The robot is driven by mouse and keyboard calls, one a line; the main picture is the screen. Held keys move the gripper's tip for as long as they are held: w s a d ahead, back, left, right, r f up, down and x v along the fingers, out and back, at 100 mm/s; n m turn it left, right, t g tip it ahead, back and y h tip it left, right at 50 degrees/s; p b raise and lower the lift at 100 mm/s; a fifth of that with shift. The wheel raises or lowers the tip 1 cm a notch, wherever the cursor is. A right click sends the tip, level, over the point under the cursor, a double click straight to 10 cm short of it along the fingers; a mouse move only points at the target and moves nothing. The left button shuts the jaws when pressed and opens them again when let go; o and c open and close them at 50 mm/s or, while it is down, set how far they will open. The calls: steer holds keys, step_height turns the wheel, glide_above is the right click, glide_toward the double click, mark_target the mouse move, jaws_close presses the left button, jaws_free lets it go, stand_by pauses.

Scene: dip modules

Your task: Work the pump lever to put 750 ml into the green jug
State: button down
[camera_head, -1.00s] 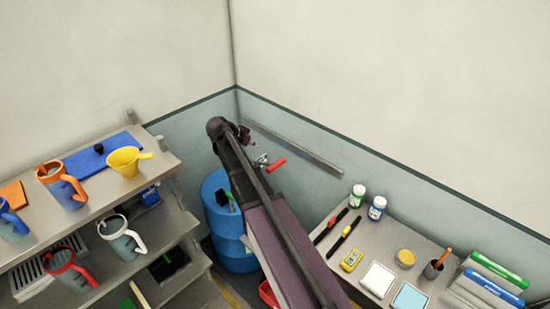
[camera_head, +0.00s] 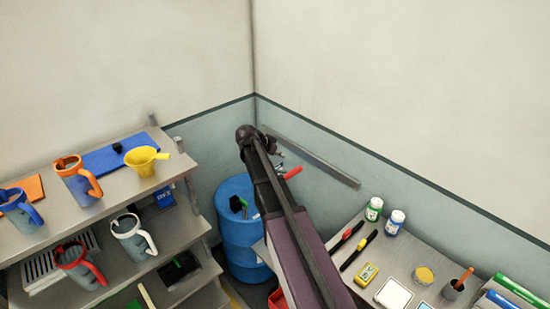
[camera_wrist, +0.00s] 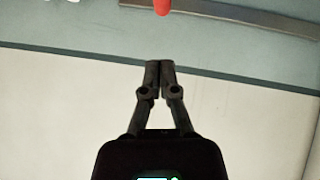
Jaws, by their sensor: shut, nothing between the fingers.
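The pump lever shows as a red grip (camera_head: 292,172) beside my arm, above and right of the blue drum (camera_head: 237,232). The red grip also shows at the top edge of the wrist view (camera_wrist: 162,6), cut off by the frame. My gripper (camera_wrist: 160,66) is shut and empty, with its fingertips together below the red grip in that picture and apart from it. In the head view my arm hides most of the pump. No green jug can be made out; jugs with orange, blue, white and red handles stand on the shelves at left.
A bench at right holds two bottles (camera_head: 394,222), a yellow meter (camera_head: 367,274) and several small items. A rail (camera_head: 315,158) runs along the wall behind the lever.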

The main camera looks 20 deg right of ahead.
steer(key=b, duration=0.4)
glide_above(295, 170)
steer(key=a, duration=0.3)
steer(key=f, duration=0.4)
steer(key=shift+w+d+f, duration=0.2)
steer(key=shift+d, duration=0.05)
steer(key=shift+s+f+b, duration=0.2)
steer(key=shift+f+b, duration=0.6)
steer(key=shift+f, duration=0.05)
steer(key=shift+s+f+b, duration=0.2)
steer(key=shift+f+b, duration=0.6)
steer(key=shift+f, duration=0.05)
